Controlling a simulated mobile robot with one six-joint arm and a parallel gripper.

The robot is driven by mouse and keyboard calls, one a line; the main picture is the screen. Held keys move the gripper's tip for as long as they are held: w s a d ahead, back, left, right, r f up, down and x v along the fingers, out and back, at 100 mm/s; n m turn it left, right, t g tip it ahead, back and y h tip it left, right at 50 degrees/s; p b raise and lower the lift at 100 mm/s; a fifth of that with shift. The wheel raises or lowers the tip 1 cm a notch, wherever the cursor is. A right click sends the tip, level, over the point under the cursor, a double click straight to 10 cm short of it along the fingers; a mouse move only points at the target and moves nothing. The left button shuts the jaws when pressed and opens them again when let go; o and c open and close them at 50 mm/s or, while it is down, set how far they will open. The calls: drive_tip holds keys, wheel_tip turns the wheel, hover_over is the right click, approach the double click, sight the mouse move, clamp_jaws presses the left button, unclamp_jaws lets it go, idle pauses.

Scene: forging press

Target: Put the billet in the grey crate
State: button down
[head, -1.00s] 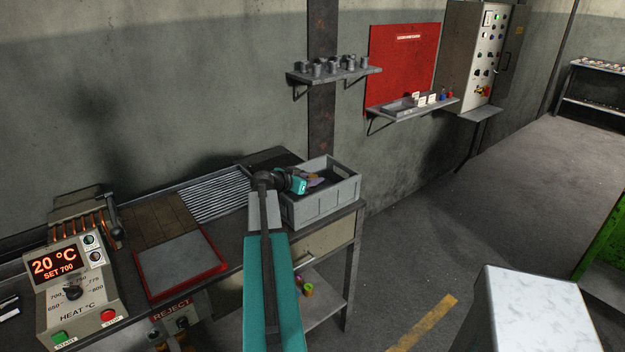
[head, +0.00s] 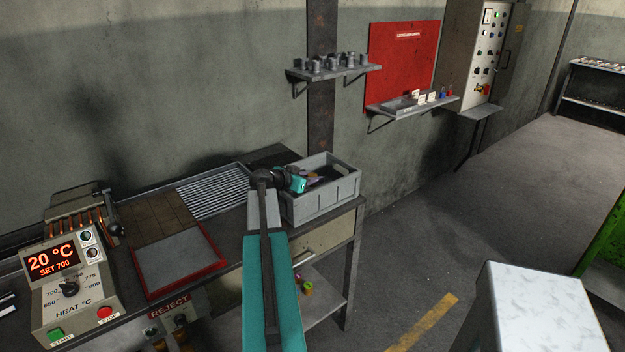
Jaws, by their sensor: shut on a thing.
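The grey crate (head: 325,208) stands on the right end of the workbench. My gripper (head: 309,181) is at the crate's left side, and its end reaches over the left rim into the crate's opening. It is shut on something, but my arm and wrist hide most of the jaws. A small brownish-purple piece shows at the fingertips; it is too small to tell clearly whether it is the billet. The crate's floor is mostly hidden.
A heater box (head: 68,285) reading 20 °C stands at the left. A red-rimmed tray (head: 180,262) and a ribbed grey rack (head: 215,190) lie left of the crate. A wall shelf (head: 335,72) with several grey parts hangs above.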

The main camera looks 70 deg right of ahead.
drive_tip(key=shift+f, duration=0.1)
drive_tip(key=c, duration=1.4)
unclamp_jaws()
drive_tip(key=shift+a+f, duration=0.1)
drive_tip(key=shift+r, duration=0.2)
drive_tip(key=shift+r+p, duration=0.6)
drive_tip(key=shift+p, duration=0.5)
drive_tip(key=shift+b+v, duration=2.2)
drive_tip(key=shift+v, duration=3.7)
